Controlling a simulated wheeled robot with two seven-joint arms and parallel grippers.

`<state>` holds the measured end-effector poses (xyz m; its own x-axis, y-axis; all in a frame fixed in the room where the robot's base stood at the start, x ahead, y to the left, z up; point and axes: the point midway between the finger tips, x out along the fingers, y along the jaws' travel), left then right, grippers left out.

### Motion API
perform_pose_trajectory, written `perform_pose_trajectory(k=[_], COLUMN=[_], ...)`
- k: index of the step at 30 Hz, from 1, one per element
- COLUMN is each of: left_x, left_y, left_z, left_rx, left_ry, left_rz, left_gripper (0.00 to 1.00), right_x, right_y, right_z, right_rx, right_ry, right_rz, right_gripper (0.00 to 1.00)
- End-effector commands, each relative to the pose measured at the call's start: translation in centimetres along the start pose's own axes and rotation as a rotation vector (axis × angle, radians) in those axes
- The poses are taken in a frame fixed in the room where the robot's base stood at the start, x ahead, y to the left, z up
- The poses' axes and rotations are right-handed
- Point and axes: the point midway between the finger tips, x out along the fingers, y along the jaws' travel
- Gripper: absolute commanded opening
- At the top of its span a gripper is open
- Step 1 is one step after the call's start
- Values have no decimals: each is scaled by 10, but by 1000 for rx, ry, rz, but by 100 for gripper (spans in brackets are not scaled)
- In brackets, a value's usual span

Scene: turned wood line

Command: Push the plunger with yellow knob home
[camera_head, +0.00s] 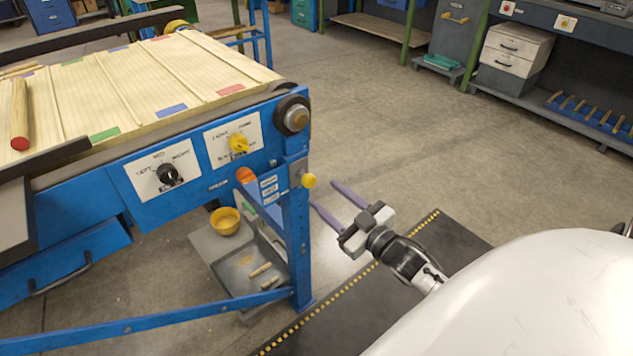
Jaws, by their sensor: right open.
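A short gap or shaft behind the knob is too small to judge. My right gripper (323,194) is open and empty, with two purple-grey fingers pointing up and left toward the post. Its fingertips are just right of and slightly below the knob in the picture; I cannot tell whether they touch it. My left gripper is not in view.
The blue machine (75,208) carries a slatted wooden bed (160,75), a black dial (168,174) and a yellow dial (238,143). A yellow bowl (225,221) sits below. A black mat (330,318) lies under my arm. Open floor (400,130) extends behind.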

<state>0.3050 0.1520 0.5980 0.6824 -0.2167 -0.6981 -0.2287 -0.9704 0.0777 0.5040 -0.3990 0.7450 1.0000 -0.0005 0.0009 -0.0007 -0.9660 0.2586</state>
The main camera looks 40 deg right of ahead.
Motion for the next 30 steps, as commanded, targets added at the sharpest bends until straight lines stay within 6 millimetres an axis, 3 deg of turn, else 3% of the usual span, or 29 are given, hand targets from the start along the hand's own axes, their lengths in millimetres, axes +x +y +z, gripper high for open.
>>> perform_pose_trajectory(k=[3, 7, 25, 28, 30], left_x=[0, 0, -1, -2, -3], left_y=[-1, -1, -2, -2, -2], left_z=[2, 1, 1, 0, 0], left_rx=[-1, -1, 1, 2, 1], left_ry=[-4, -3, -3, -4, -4], left_rz=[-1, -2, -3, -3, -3], left_gripper=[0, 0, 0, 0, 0], right_x=[-17, -25, -27, -33, -43], right_y=[0, 0, -1, -16, -40], right_z=[0, -1, 0, 9, 22], right_rx=[0, 0, 1, 18, 40], right_ry=[-1, 2, -2, -44, -115], right_rz=[0, 0, 0, -12, -31], right_gripper=[46, 46, 46, 46, 46])
